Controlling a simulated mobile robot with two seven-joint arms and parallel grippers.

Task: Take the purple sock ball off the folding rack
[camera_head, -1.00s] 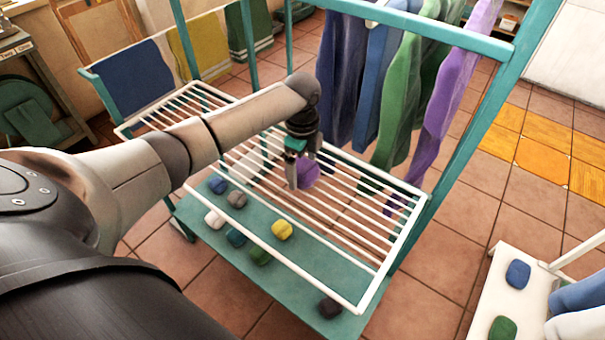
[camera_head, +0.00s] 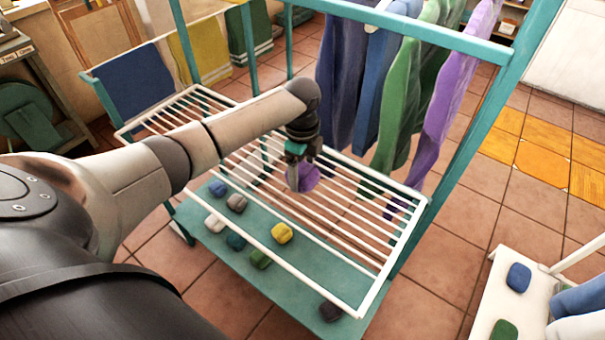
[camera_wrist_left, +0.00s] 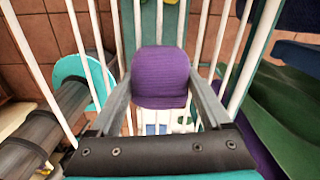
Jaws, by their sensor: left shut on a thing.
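The purple sock ball (camera_head: 309,178) is at the white slatted folding rack (camera_head: 372,297), over its middle slats. My left gripper (camera_head: 299,180) reaches down to it from above, shut on it. In the left wrist view the purple sock ball (camera_wrist_left: 160,78) sits between the two fingers of my left gripper (camera_wrist_left: 159,98), one on each side. White slats run behind the ball there. I cannot tell whether the ball still touches the slats. My right gripper is not in view.
Below the rack, a teal shelf (camera_head: 290,285) holds several sock balls, among them a yellow one (camera_head: 282,233) and a dark one (camera_head: 330,311). Clothes (camera_head: 405,100) hang from a teal rail behind. A white surface (camera_head: 495,300) with blue and green balls stands at the right.

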